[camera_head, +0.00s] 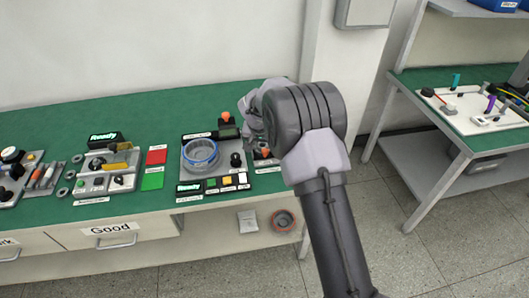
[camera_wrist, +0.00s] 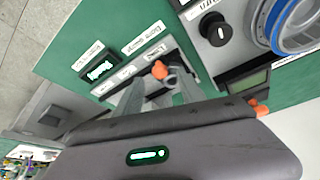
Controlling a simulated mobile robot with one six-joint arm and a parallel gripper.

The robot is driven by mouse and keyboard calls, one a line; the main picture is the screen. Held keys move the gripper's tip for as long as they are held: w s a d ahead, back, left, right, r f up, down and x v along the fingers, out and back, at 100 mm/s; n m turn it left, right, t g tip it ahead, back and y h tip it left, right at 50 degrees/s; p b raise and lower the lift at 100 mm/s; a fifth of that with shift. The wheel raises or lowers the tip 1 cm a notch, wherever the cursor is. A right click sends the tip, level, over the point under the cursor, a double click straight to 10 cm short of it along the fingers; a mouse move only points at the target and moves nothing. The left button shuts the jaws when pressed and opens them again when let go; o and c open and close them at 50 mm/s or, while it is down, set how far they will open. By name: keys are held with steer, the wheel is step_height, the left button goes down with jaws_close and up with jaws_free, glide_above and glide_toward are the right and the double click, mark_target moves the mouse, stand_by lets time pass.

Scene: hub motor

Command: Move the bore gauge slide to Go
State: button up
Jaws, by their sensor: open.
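The bore gauge slide appears to be the small unit with an orange knob (camera_wrist: 160,70), at the upper middle of the wrist view. In the head view its orange knob (camera_head: 266,152) shows at the right end of the bench equipment, beside my arm. My gripper (camera_wrist: 160,85) is open, with one grey finger on each side near the knob. I cannot tell whether either finger touches it. In the head view my wrist and arm hide most of the gripper. The small labels around the slide are too blurred to read, so its set position is unclear.
A blue-rimmed ring (camera_head: 201,154) sits in a fixture left of the slide, with a black knob (camera_wrist: 216,29) close by. A green-lit display (camera_wrist: 98,67) lies left of the knob. Another orange knob (camera_head: 225,118) stands behind the fixture. The bench's back left is clear.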

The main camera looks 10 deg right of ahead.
mark_target(265, 150)
steer(key=x, duration=0.3)
steer(key=shift+w+f, duration=0.1)
steer(key=shift+f, duration=0.1)
jaws_close()
stand_by(1.3)
